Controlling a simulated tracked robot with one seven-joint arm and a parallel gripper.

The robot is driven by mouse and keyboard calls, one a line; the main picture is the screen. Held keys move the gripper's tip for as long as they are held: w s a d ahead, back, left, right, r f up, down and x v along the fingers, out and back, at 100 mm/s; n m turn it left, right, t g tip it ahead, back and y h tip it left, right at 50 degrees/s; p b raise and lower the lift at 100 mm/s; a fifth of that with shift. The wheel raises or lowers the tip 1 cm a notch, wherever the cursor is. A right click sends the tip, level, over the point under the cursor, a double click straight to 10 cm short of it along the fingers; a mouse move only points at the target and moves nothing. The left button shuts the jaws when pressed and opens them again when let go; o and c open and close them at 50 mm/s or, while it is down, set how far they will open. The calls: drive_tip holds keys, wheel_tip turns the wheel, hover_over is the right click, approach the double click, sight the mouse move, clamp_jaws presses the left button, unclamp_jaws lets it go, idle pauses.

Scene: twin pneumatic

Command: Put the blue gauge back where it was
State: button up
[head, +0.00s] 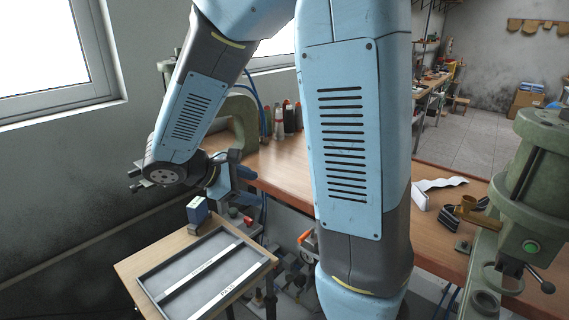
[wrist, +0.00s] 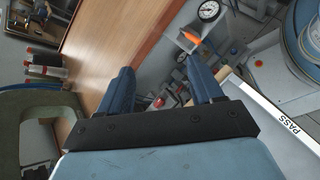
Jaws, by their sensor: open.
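A small dark-blue block-shaped object (head: 197,212) with a pale top stands on the wooden board at the back edge of the tray in the head view. It may be the blue gauge, but its face is not visible. My gripper (head: 232,182) is above and to the right of it, near the bench edge. In the wrist view my gripper (wrist: 159,66) is open, with nothing between its two blue fingers. A round white-faced dial (wrist: 209,11) shows beyond the fingers at the top; I cannot tell whether it belongs to the blue gauge.
The grey tray (head: 150,284) has white label strips, one reading PASS (wrist: 287,124) in the wrist view. The wooden bench (head: 285,165) holds a green clamp-like frame (head: 243,120) and bottles (head: 289,117). An orange-handled part (head: 305,237) is below the bench edge. A green machine (head: 540,170) stands right.

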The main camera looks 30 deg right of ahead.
drive_tip(key=s+d+r+m+t+y, duration=0.2)
drive_tip(key=s+r+m+t+y, duration=0.2)
drive_tip(key=s+r+m+y, duration=0.6)
drive_tip(key=s+r+m, duration=0.1)
drive_tip(key=s+m, duration=0.2)
drive_tip(key=shift+d+r+y, duration=0.25)
drive_tip(key=shift+d+y, duration=0.05)
drive_tip(key=shift+d, duration=0.05)
